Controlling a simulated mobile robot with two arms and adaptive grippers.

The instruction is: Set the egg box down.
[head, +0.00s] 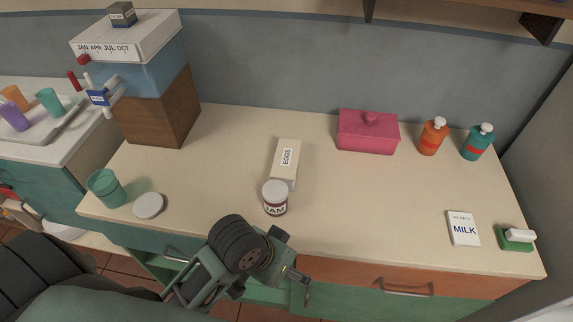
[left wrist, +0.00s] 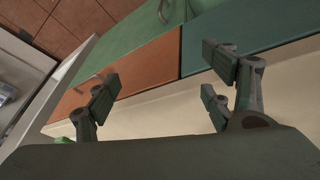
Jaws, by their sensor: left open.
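The egg box (head: 285,157) is a cream carton labelled EGGS. In the head view it rests on the counter near the middle, and the jam jar in front covers part of its near end. My left gripper (head: 296,276) is at the counter's front edge, below and apart from the egg box. In the left wrist view my left gripper (left wrist: 162,85) has its fingers spread with nothing between them. The egg box does not show in that view; cabinet fronts and floor do. My right gripper is in neither view.
The jam jar (head: 275,198) stands between my left gripper and the egg box. A teal canister (head: 105,188) and white lid (head: 149,205) are left. A pink box (head: 367,132), two bottles, a milk card (head: 463,228) and a sponge (head: 516,238) are right.

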